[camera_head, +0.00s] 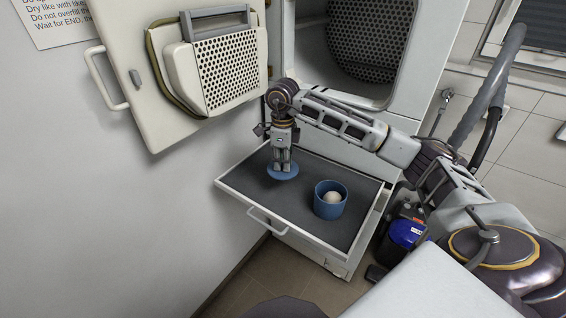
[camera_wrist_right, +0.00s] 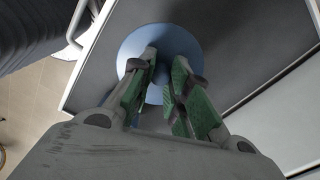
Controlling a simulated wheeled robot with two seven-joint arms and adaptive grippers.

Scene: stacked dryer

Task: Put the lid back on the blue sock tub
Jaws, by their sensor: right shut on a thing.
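The blue sock tub (camera_head: 320,208) stands upright and open on the pull-out shelf, with a pale rolled ball, perhaps a sock, (camera_head: 332,198) inside. The round blue lid (camera_head: 283,175) is at the far left part of the shelf, apart from the tub. My right gripper (camera_head: 281,168) points down over the lid and is shut on it, most likely by a knob that the fingers hide. In the right wrist view the lid (camera_wrist_right: 135,45) lies flat behind the fingertips (camera_wrist_right: 160,75). I cannot tell whether the lid touches the shelf. My left gripper is not in view.
The dark pull-out shelf (camera_head: 338,245) has a pale rim and a front handle (camera_head: 267,221). The open dryer door (camera_head: 160,100) hangs above left. The dryer opening (camera_head: 340,80) is behind my right arm. A blue and black container (camera_head: 403,235) stands on the floor at right.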

